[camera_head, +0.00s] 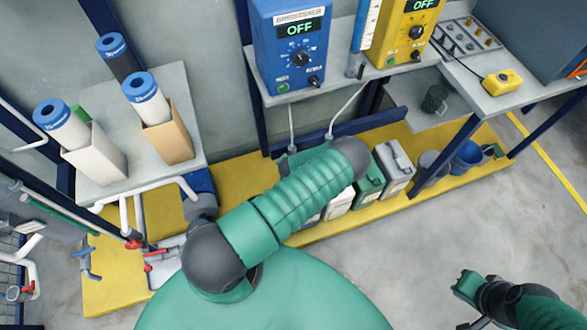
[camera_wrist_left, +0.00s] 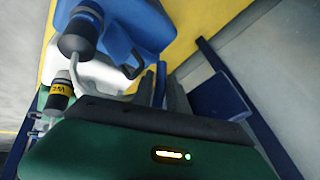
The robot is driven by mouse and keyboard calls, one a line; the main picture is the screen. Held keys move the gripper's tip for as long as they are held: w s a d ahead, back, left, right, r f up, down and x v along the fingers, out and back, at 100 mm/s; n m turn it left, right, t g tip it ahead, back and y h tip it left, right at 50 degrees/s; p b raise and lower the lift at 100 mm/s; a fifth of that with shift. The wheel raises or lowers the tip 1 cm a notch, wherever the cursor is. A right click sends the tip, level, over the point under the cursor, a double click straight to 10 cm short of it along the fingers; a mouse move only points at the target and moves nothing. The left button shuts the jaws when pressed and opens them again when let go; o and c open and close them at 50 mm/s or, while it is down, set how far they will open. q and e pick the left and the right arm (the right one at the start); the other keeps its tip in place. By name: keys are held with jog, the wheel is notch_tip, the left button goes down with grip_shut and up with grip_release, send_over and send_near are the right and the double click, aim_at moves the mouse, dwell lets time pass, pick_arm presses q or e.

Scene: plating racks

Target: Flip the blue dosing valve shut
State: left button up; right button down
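A small blue-handled valve (camera_head: 85,252) sits on the pipework at the lower left of the head view, left of two red-handled valves (camera_head: 150,254). I cannot tell for sure that it is the dosing valve. My left arm crosses the middle of the head view and hides its own gripper.
A blue control box (camera_head: 290,45) and a yellow one (camera_head: 405,30) stand on the rack. Several jerrycans, including a green one (camera_head: 369,181), stand on the yellow platform (camera_head: 110,285). A shelf (camera_head: 180,90) holds blue-capped cylinders. The floor at right is free.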

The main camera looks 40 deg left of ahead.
pick_arm(q)
grip_shut()
jog(key=shift+s+a+r+g+y, duration=0.1)
jog(key=shift+g+y, duration=0.2)
jog(key=shift+g, duration=0.4)
jog(key=shift+m+g+y+b, duration=0.3)
jog(key=shift+g+b, duration=0.15)
jog(key=shift+g, duration=0.15)
jog(key=shift+s+a+g+y+b, duration=0.15)
jog(key=shift+g+y+b, duration=0.35)
jog(key=shift+g+b, duration=0.25)
jog(key=m+g+y+b, duration=0.1)
jog(key=g+b, duration=0.1)
jog(key=b, duration=0.1)
jog(key=r+g+y+b, duration=0.1)
jog(key=g+b, duration=0.1)
jog(key=b, duration=0.2)
jog(key=shift+s+r+m+y, duration=0.1)
jog(key=shift+s+m+y, duration=0.1)
jog(key=shift+m+y, duration=0.15)
jog(key=shift+r+m+g+y+b, duration=0.25)
jog(key=shift+r+g+y+b, duration=0.15)
jog(key=shift+g+b, duration=0.35)
